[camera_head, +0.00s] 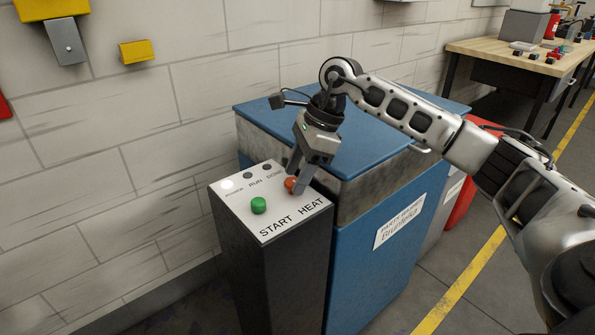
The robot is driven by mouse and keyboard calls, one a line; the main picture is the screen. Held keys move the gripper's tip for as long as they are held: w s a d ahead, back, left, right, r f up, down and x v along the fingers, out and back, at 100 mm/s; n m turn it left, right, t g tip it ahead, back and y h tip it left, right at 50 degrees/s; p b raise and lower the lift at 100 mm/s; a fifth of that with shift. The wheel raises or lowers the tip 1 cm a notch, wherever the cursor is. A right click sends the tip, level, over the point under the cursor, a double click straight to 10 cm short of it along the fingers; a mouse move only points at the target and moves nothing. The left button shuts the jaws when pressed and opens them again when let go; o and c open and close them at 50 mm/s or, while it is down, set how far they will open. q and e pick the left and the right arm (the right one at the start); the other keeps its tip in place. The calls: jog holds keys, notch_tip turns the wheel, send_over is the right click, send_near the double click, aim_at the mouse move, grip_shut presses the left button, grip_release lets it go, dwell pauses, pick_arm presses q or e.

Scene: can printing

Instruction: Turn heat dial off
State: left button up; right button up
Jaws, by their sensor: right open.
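The heat dial (290,184) is a small orange-red knob on the white top panel (280,226) of a dark pedestal, above the printed word HEAT. My right gripper (296,182) points down at it, with its fingers apart on either side of the dial. The fingers partly cover the dial, so I cannot tell its exact setting or whether they touch it. A green START button (259,205) sits to the left of the dial. My left gripper is out of view.
A blue machine (375,255) with a blue lid stands right behind the pedestal (262,280). A red container (462,200) is beyond it. A workbench (500,50) with small items is at the back right. A white block wall (110,120) runs along the left.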

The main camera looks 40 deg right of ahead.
jog(key=p+v, duration=0.1)
jog(key=v, duration=1.4)
jog(key=shift+d+r, duration=0.25)
jog(key=shift+s, duration=0.2)
